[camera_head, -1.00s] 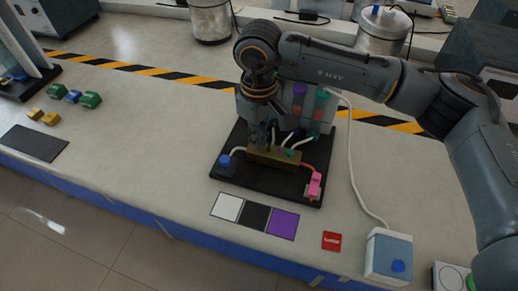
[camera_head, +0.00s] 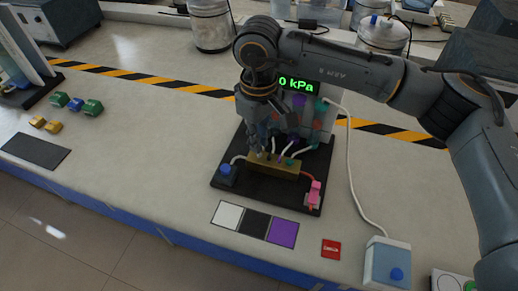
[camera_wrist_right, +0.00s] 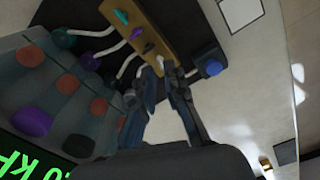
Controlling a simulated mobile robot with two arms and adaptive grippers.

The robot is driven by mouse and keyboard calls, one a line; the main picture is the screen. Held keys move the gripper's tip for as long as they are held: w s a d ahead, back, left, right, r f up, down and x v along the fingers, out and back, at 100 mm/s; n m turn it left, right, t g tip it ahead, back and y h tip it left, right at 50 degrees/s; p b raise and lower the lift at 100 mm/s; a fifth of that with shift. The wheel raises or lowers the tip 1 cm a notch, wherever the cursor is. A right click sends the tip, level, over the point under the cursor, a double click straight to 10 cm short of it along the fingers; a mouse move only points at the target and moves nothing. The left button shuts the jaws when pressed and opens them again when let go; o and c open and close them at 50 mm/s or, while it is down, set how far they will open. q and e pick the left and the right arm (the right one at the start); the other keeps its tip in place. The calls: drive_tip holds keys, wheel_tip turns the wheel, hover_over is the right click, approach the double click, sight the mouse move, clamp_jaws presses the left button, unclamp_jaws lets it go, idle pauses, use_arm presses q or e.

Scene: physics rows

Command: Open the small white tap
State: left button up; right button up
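A brass manifold block (camera_head: 288,169) sits on a black board (camera_head: 232,189). It carries a row of small coloured taps, with tubes running to it. In the right wrist view the block (camera_wrist_right: 143,12) shows teal, purple and black taps. A small pale tap, seemingly the white one (camera_wrist_right: 160,61), is at its near end. My right gripper (camera_head: 257,150) is over the block's left end. In the wrist view its two fingers (camera_wrist_right: 160,73) are apart, with the pale tap between or just beyond their tips; contact cannot be told. My left gripper is not in view.
Behind the block stand capped bottles and a green display (camera_head: 297,85) ending in "0 kPa". A blue knob (camera_head: 226,169) is close left, a pink clip (camera_head: 314,194) right. White, black and purple squares (camera_head: 254,220) lie in front. A white tube runs to a blue-topped box (camera_head: 387,262).

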drive_tip(key=shift+r+p, duration=0.7)
drive_tip(key=shift+r, duration=1.4)
